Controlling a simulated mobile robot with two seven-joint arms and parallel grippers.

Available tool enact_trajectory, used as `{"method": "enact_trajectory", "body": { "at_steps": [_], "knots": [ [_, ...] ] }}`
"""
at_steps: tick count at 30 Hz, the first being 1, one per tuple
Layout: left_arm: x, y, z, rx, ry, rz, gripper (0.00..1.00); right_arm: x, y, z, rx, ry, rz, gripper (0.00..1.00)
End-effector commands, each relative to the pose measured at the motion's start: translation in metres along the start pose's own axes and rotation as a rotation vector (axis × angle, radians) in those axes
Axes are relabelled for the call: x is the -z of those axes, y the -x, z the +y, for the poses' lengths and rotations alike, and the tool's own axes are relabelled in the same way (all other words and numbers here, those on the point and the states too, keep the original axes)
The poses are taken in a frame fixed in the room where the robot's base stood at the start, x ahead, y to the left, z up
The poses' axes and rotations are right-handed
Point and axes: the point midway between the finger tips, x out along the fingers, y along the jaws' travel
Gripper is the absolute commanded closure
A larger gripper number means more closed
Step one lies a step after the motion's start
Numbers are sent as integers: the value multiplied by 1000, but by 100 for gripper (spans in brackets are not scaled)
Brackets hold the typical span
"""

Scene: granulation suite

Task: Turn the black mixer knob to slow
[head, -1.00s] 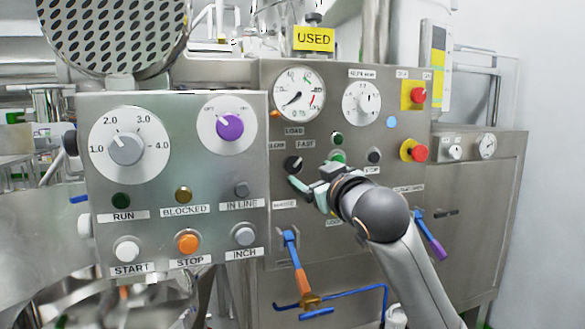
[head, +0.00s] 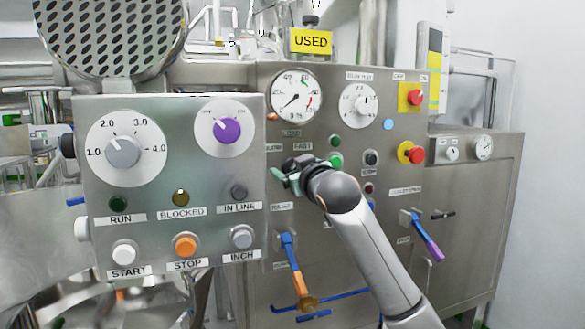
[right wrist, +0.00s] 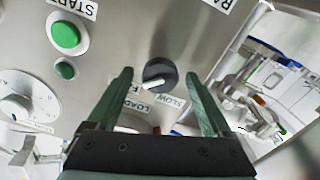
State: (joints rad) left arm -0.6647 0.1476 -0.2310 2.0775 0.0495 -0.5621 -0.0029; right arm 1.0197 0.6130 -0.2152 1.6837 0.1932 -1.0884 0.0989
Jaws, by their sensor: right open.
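The black mixer knob (right wrist: 160,72) shows in the right wrist view on the steel panel. Its white pointer line is turned toward the FAST label (right wrist: 135,89), away from the SLOW label (right wrist: 172,102). My right gripper (head: 284,177) is open at the panel, below the FAST label in the head view, where it largely hides the knob. In the right wrist view its two green fingers (right wrist: 158,75) stand apart, one on each side of the knob, with nothing held. Whether they touch the knob or panel I cannot tell. My left gripper is out of view.
A green button (head: 335,160) and a black button (head: 371,158) sit right of my gripper. A nearer control box (head: 180,195) with a purple knob (head: 228,131) stands to the left. A blue and orange lever (head: 292,262) is below, and red stop buttons (head: 416,98) are farther right.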

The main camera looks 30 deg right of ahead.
Motion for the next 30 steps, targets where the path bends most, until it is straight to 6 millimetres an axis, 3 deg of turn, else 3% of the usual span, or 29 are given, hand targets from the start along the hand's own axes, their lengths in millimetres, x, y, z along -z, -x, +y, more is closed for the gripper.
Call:
{"method": "enact_trajectory", "body": {
  "at_steps": [2,23,30],
  "knots": [
    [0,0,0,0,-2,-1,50,0,0,0,0,0,0,19],
    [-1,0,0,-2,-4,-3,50,0,0,0,0,0,-1,98],
    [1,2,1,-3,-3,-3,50,1,0,1,0,14,-2,100]
  ]
}}
